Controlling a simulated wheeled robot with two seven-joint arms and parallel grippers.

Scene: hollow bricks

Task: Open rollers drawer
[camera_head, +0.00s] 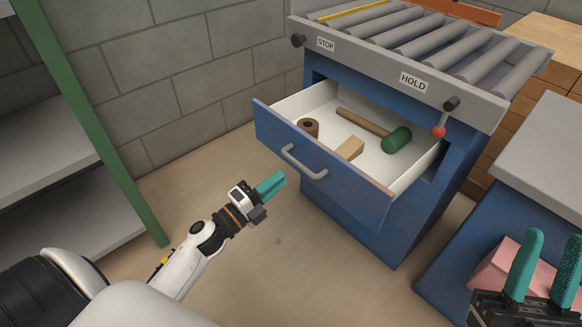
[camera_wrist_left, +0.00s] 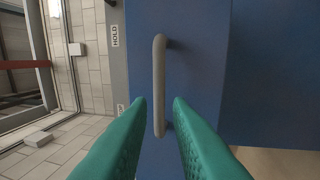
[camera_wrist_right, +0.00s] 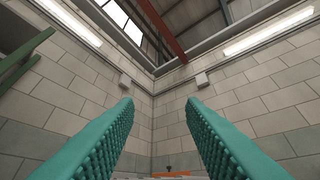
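The rollers drawer (camera_head: 335,170) is blue with a white inside and stands pulled out from the blue roller cabinet (camera_head: 380,235). Its grey bar handle (camera_head: 302,163) is on the front panel. In the left wrist view the handle (camera_wrist_left: 159,85) stands between and beyond the fingers. My left gripper (camera_head: 272,184) is open, close to the handle on its left, with no visible grip on it. In the left wrist view its teal fingers (camera_wrist_left: 158,105) are apart. My right gripper (camera_head: 545,265) is open and empty at the lower right; its fingers (camera_wrist_right: 160,110) point upward.
The drawer holds a green-headed mallet (camera_head: 396,140), a brown ring-like piece (camera_head: 309,127) and a tan block (camera_head: 349,149). Grey rollers (camera_head: 430,37) lie on top. Shelves with a green post (camera_head: 110,150) stand left. A grey-topped blue unit (camera_head: 545,150) stands right. Floor before the drawer is clear.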

